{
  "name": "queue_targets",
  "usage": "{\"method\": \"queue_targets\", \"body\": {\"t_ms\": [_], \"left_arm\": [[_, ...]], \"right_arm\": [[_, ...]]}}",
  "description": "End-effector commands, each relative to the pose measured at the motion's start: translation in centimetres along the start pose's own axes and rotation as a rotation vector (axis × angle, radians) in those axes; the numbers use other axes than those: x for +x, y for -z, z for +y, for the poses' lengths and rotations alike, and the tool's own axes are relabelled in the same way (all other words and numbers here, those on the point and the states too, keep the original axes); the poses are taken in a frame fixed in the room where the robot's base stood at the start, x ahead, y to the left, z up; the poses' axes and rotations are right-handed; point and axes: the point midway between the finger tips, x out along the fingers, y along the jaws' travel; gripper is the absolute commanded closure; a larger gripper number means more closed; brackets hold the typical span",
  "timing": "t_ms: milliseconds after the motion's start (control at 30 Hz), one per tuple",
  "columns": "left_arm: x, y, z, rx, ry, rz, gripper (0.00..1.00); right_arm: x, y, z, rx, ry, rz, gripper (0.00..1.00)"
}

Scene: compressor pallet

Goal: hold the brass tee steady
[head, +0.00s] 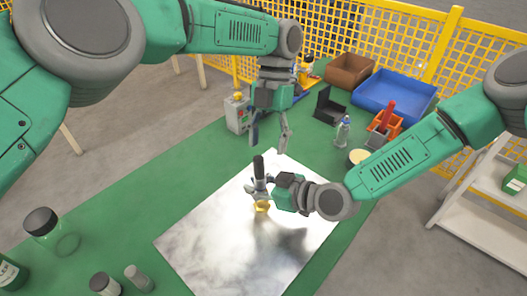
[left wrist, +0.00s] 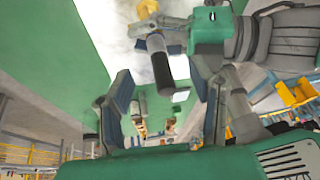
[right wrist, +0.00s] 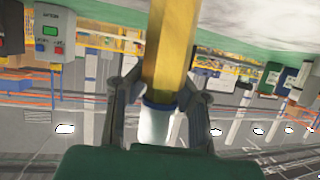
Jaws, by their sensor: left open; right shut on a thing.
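The brass tee (head: 262,206) shows as a small yellow piece just above the bright metal sheet (head: 185,245). My right gripper (head: 258,192) is shut on it. In the right wrist view, the brass body (right wrist: 168,50) fills the space between the two fingers (right wrist: 160,100), with a blue ring and silver part below. A black cylinder (head: 258,165) with a grey collar stands up beside the fingers; its exact joint to the tee is hidden. My left gripper (head: 269,137) is open and empty, above and behind the tee. The tee also shows in the left wrist view (left wrist: 148,8).
A grey control box (head: 237,113) stands behind the sheet. A blue bin (head: 395,92), a brown bin (head: 349,70), a black holder (head: 329,105) and a clear bottle (head: 343,130) are at the back right. Jars (head: 42,222) stand at the left front. The front of the sheet is clear.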

Motion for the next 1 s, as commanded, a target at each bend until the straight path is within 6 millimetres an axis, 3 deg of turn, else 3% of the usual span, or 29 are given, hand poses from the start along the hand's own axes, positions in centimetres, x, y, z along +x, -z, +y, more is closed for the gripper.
{"method": "queue_targets", "body": {"t_ms": [400, 433, 500, 833, 1000], "left_arm": [[-0.2, 0.1, 0.2, 0.000, 0.002, -0.001, 0.51], [-0.2, 0.1, 0.2, 0.000, 0.002, -0.001, 0.51], [-0.2, 0.0, 0.1, -0.001, 0.001, -0.001, 0.51], [-0.2, 0.0, 0.0, -0.001, 0.000, 0.000, 0.51], [-0.2, 0.1, 0.1, 0.000, 0.001, -0.001, 0.51]], "right_arm": [[0.2, 0.2, -0.1, -0.003, -0.001, 0.000, 1.00], [0.2, 0.2, -0.1, -0.003, -0.001, 0.001, 0.77], [0.1, 0.2, 0.0, -0.002, 0.000, 0.002, 0.59], [-0.2, 0.0, 0.0, -0.001, 0.000, 0.001, 0.59], [-2.0, 0.1, 0.0, -0.002, 0.000, -0.001, 0.59]]}}
